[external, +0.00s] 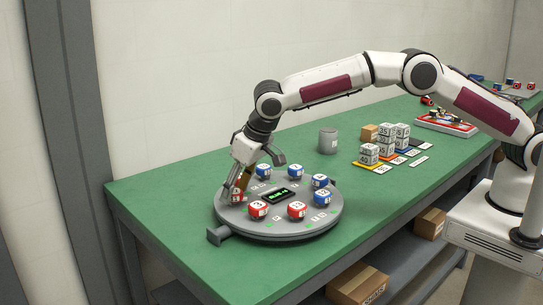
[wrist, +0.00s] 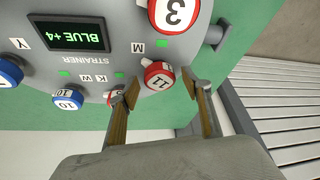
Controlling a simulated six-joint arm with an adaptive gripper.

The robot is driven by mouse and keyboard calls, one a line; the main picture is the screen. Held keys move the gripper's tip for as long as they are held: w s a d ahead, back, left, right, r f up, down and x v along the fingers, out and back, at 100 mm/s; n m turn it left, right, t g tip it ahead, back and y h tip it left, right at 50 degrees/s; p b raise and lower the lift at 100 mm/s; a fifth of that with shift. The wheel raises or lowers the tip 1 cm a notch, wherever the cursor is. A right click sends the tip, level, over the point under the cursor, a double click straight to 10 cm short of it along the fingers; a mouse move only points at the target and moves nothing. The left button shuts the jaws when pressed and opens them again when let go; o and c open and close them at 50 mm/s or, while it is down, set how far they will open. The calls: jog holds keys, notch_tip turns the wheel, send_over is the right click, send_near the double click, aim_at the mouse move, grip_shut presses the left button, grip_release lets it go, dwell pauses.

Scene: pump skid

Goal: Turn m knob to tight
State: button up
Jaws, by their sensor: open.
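A grey round panel (external: 282,229) on the green bench carries red and blue numbered knobs. My gripper (external: 241,186) is lowered at the panel's left edge. In the wrist view my gripper (wrist: 161,87) is open, with its fingers to either side of the red knob 11 (wrist: 158,74); contact cannot be told. This red knob (external: 237,198) is partly hidden in the external view. An M label (wrist: 137,47) and a green mark (wrist: 163,42) lie between knob 11 and red knob 3 (wrist: 174,12). Which knob the M belongs to is unclear.
A display (wrist: 72,36) reads BLUE +4. Blue knob 10 (wrist: 67,99) and a red knob (wrist: 114,98), partly hidden by a finger, are nearby. A grey cup (external: 328,141) and stacked numbered blocks (external: 386,143) stand behind the panel. Bare bench lies left of it.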

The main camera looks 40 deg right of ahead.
jog(key=shift+r, duration=0.15)
jog(key=v, duration=0.5)
jog(key=shift+s+d, duration=0.15)
jog(key=shift+s, duration=0.45)
jog(key=shift+s+d, duration=0.6)
jog(key=shift+s, duration=1.1)
jog(key=shift+s+d, duration=0.55)
jog(key=shift+s, duration=1.15)
jog(key=shift+s+d, duration=0.6)
jog(key=shift+s, duration=1.1)
jog(key=shift+f, duration=0.2)
